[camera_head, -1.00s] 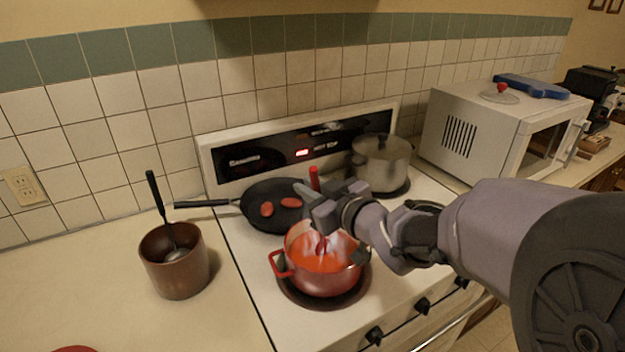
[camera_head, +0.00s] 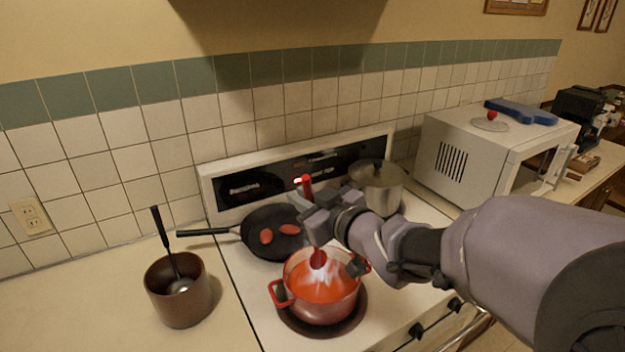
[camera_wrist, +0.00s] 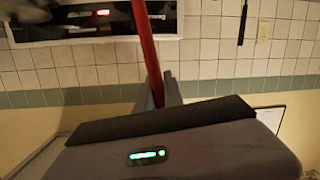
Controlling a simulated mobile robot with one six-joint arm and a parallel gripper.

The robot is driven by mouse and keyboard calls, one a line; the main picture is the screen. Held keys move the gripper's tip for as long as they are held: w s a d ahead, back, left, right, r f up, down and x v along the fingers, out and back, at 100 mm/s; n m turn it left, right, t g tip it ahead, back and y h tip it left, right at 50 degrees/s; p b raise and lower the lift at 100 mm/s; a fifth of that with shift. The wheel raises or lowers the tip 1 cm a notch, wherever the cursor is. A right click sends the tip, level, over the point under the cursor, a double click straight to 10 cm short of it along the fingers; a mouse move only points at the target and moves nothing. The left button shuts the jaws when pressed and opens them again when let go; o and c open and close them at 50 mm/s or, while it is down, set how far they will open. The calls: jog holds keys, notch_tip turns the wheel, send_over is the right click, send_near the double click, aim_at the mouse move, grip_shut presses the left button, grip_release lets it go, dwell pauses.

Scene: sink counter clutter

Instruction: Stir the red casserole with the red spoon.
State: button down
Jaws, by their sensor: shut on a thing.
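The red casserole (camera_head: 318,300) sits on a front burner of the white stove, with orange-red contents showing inside. My gripper (camera_head: 312,222) is above it, shut on the red spoon (camera_head: 318,259). The spoon's handle top sticks up above the fingers, and its red bowl end hangs down at the casserole's back rim, over the contents. I cannot tell whether the spoon's tip touches the contents. In the wrist view the red spoon handle (camera_wrist: 147,45) runs down to the fingers.
A black pan (camera_head: 270,232) with red pieces is behind the casserole to the left. A steel pot (camera_head: 377,185) stands at the back right. A brown pot (camera_head: 180,292) with a ladle is on the left counter. A white microwave (camera_head: 480,150) stands right.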

notch_tip(320, 180, up, 5)
jog(key=p, duration=0.4)
dwell(0.3)
